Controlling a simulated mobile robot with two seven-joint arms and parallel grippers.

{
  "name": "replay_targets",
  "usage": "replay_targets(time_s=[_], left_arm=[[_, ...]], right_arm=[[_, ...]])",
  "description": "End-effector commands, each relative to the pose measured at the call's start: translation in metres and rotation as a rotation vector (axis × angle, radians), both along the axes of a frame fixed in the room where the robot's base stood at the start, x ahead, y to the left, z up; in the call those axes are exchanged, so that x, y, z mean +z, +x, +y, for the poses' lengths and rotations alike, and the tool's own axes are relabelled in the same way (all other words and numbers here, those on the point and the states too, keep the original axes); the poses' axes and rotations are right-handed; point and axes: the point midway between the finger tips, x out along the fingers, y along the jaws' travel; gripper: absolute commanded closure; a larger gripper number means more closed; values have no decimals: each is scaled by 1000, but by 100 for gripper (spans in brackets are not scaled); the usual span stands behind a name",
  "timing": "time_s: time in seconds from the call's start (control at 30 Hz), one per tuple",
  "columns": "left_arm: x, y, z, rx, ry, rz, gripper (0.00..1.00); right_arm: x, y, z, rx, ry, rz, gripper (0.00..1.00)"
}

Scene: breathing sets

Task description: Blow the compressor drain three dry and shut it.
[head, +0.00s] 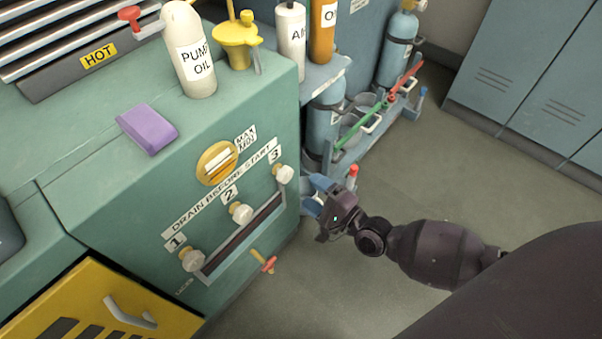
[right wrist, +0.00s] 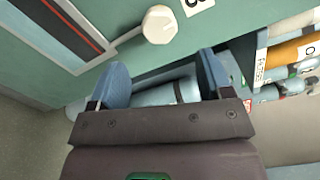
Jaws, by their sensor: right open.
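The green compressor housing (head: 95,180) carries three white drain knobs in a row under the label "DRAIN BEFORE START". Drain three (head: 284,174) is the rightmost knob, near the housing's right edge. It also shows in the right wrist view (right wrist: 160,24), just beyond and above the fingers. Drain two (head: 241,213) and drain one (head: 193,259) sit to its left. My right gripper (head: 314,195) is open and empty, a little right of and below drain three, apart from it. Whether drain three is open or shut cannot be told. My left gripper is not in view.
A dark slot (head: 243,240) runs below the knobs, with a red-tipped valve (head: 264,262) under it. A pump oil bottle (head: 190,55), a yellow funnel can (head: 237,42) and a purple block (head: 147,129) sit on top. Gas cylinders (head: 397,45) stand behind. The right floor is clear.

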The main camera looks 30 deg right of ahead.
Motion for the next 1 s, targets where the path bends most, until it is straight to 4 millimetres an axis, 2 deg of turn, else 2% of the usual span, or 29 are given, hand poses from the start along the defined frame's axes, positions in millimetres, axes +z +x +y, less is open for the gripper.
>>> replay_targets(time_s=[0.23,1.0], left_arm=[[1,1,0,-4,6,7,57],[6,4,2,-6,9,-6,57]], right_arm=[[0,-18,-7,0,1,-1,27],[3,-21,-6,2,-13,-3,27]])
